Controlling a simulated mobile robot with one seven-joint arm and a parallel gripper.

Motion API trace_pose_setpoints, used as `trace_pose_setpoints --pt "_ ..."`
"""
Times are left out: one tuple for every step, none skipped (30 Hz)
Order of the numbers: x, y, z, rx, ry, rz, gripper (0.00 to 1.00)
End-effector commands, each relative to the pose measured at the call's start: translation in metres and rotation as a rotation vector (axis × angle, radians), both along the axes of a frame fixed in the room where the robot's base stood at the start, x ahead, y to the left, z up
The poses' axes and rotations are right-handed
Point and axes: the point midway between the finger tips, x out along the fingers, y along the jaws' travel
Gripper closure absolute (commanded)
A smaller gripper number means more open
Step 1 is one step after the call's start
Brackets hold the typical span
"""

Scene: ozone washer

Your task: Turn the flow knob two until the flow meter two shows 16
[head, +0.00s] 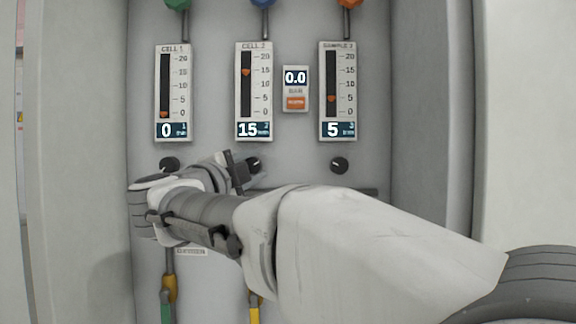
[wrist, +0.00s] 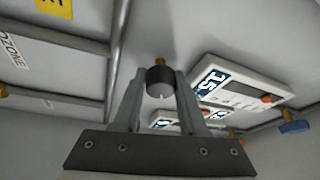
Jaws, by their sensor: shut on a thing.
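Flow meter two (head: 254,92), labelled CELL 2, hangs in the middle of the panel in the head view. Its display reads 15 and its orange float sits near the 15 mark. It also shows in the wrist view (wrist: 240,82), seen at a slant. Flow knob two (head: 255,164) is a dark round knob below that meter, partly hidden by my gripper. In the wrist view the knob (wrist: 160,82) stands between the fingers, with a white mark on its face. My gripper (wrist: 160,86) is shut on the knob.
The CELL 1 meter (head: 174,92) reads 0, with its knob (head: 169,164) below. The third meter (head: 338,92) reads 5, with its knob (head: 340,165) below. A small display (head: 295,88) reads 0.0. Cabinet walls stand on both sides. My arm covers the lower middle.

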Motion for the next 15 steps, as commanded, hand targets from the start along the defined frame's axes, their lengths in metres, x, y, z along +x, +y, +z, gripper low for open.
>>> trace_pose_setpoints --pt "-0.0003 0.0006 0.0022 0.037 0.000 0.001 1.00" --pt "-0.0003 0.0005 0.0020 0.059 0.001 0.002 1.00" --pt "-0.0001 0.0005 0.0017 0.084 0.004 0.001 1.00" --pt "-0.0001 0.0004 0.0019 0.103 0.003 0.002 1.00" --pt "-0.0001 0.0005 0.0020 0.120 0.005 0.001 1.00" --pt "-0.0001 0.0004 0.0019 0.142 0.006 0.001 1.00" --pt "0.0000 0.0005 0.0017 0.158 0.007 0.001 1.00" --pt "-0.0001 0.0006 0.0017 0.171 0.007 0.002 1.00" --pt "-0.0002 0.0006 0.0017 0.188 0.009 0.002 1.00" --pt "-0.0001 0.0007 0.0015 0.199 0.009 0.002 1.00" --pt "-0.0002 0.0007 0.0014 0.210 0.010 0.002 1.00" --pt "-0.0003 0.0006 0.0015 0.222 0.010 0.002 1.00" --pt "-0.0003 0.0006 0.0015 0.230 0.011 0.002 1.00" --pt "-0.0004 0.0006 0.0017 0.236 0.011 0.002 1.00" --pt "-0.0004 0.0005 0.0017 0.245 0.011 0.002 1.00"
